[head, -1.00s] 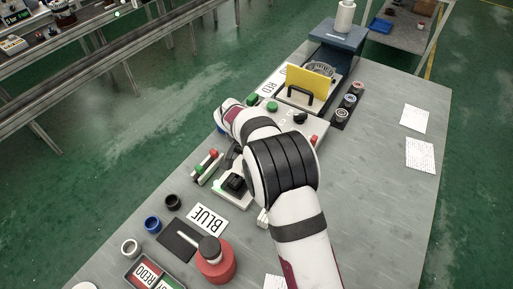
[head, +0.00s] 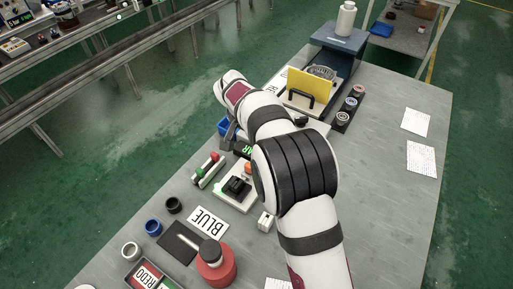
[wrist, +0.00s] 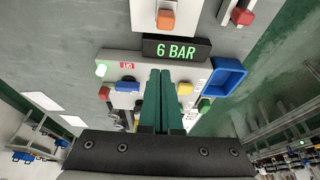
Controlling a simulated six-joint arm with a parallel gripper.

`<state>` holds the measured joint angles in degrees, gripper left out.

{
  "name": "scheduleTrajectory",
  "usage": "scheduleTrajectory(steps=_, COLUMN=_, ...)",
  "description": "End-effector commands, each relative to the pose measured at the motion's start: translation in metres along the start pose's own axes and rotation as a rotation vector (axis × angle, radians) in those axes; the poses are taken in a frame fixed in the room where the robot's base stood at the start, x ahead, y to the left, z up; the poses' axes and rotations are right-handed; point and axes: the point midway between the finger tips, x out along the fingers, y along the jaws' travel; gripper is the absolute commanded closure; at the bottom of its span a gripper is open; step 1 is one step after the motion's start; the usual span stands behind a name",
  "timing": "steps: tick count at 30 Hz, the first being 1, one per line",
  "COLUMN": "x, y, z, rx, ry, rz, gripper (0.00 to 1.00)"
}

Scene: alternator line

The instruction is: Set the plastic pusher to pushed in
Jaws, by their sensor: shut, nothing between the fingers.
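In the wrist view my gripper (wrist: 163,73) is shut and empty, its two green fingers side by side, pointing at a pale control panel (wrist: 143,66). The panel carries a red button (wrist: 104,93), a blue part (wrist: 127,87), a yellow button (wrist: 185,88) and a green part (wrist: 204,104). My fingers cover its middle; I cannot tell whether they touch it. I cannot tell which part is the plastic pusher or whether it is pushed in. In the head view my arm hides most of the panel and the fingertips are not clear.
A 6 BAR display (wrist: 176,49) and a blue bin (wrist: 228,77) adjoin the panel. In the head view a yellow plate (head: 308,84) stands behind my arm. A black switch on a white base (head: 236,187) and a red round container (head: 215,266) are nearer. The table's right side is mostly clear.

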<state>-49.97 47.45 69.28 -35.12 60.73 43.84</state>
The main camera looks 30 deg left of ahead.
Motion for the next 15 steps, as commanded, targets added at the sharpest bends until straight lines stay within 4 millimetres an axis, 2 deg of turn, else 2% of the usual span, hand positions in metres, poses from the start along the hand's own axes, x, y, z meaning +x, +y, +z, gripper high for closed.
scheduleTrajectory(steps=3, x=-0.017, y=0.0, z=0.0, rx=-0.001, ry=0.002, rz=-0.001, gripper=1.0)
scheduleTrajectory(steps=6, x=-0.023, y=0.0, z=0.0, rx=-0.001, ry=0.001, rz=0.001, gripper=1.0)
scheduleTrajectory(steps=15, x=-0.026, y=0.0, z=0.0, rx=-0.001, ry=0.001, rz=0.0, gripper=1.0)
